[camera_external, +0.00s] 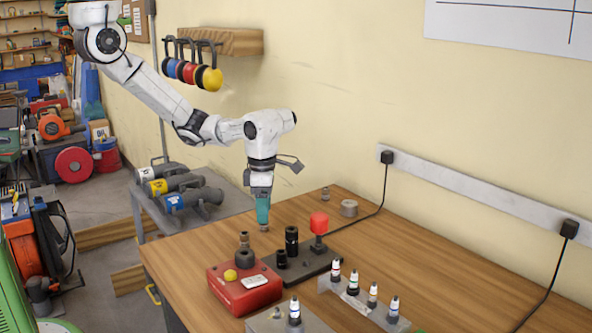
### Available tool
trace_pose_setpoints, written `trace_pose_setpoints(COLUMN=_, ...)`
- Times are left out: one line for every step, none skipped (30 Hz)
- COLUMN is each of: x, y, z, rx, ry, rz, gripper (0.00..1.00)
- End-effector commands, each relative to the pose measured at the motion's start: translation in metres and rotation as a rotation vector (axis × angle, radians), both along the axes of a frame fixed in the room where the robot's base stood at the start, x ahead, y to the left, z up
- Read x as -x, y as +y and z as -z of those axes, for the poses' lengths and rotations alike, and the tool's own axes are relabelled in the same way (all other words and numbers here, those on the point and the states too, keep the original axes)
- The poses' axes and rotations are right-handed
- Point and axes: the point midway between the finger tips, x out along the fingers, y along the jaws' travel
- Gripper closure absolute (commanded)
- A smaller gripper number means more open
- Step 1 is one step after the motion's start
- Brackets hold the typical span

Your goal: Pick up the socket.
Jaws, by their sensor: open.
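My gripper (263,215) has teal fingers and points down over the far left part of the wooden table. It is open. A small metallic piece (264,228) shows right below the fingertips; I cannot tell whether they touch it. A tall black cylinder (291,241) that looks like a socket stands on a dark base plate, to the right of and nearer than my gripper. A shorter black cylinder (281,259) stands beside it. I cannot tell for sure which piece is the socket.
A red box (245,289) with a yellow button stands in front. A red-topped post (319,223) rises from the dark base plate. Several small white-and-dark fittings (353,282) stand in a row at the front right. A grey ring (349,208) lies behind. The table's right side is clear.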

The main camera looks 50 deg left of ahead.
Motion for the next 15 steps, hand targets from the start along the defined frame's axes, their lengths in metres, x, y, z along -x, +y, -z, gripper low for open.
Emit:
trace_pose_setpoints(x=0.001, y=0.000, z=0.005, rx=-0.003, ry=0.004, rz=-0.003, gripper=0.45)
trace_pose_setpoints(x=0.002, y=0.000, z=0.010, rx=-0.002, ry=0.005, rz=-0.002, gripper=0.45)
trace_pose_setpoints(x=0.001, y=0.000, z=0.016, rx=-0.002, ry=0.004, rz=-0.003, gripper=0.45)
trace_pose_setpoints(x=0.001, y=0.000, z=0.021, rx=-0.002, ry=0.003, rz=-0.004, gripper=0.45)
trace_pose_setpoints(x=0.001, y=0.000, z=0.024, rx=-0.001, ry=0.003, rz=-0.002, gripper=0.45)
trace_pose_setpoints(x=0.001, y=0.000, z=0.028, rx=-0.001, ry=0.003, rz=-0.001, gripper=0.45)
trace_pose_setpoints(x=0.001, y=0.000, z=0.030, rx=-0.001, ry=0.003, rz=-0.001, gripper=0.45)
trace_pose_setpoints(x=0.001, y=0.000, z=0.032, rx=-0.002, ry=0.002, rz=-0.002, gripper=0.45)
trace_pose_setpoints(x=0.001, y=0.000, z=0.034, rx=-0.002, ry=0.001, rz=-0.002, gripper=0.45)
trace_pose_setpoints(x=0.001, y=0.000, z=0.035, rx=-0.002, ry=0.001, rz=-0.002, gripper=0.45)
trace_pose_setpoints(x=0.000, y=0.000, z=0.035, rx=-0.001, ry=0.000, rz=-0.001, gripper=0.45)
trace_pose_setpoints(x=0.000, y=0.000, z=0.035, rx=-0.001, ry=0.000, rz=-0.001, gripper=0.45)
trace_pose_setpoints(x=0.000, y=0.000, z=0.035, rx=-0.001, ry=0.000, rz=-0.001, gripper=0.45)
trace_pose_setpoints(x=0.000, y=0.000, z=0.035, rx=-0.001, ry=0.000, rz=-0.001, gripper=0.45)
trace_pose_setpoints(x=0.000, y=0.000, z=0.035, rx=-0.001, ry=0.001, rz=-0.001, gripper=0.45)
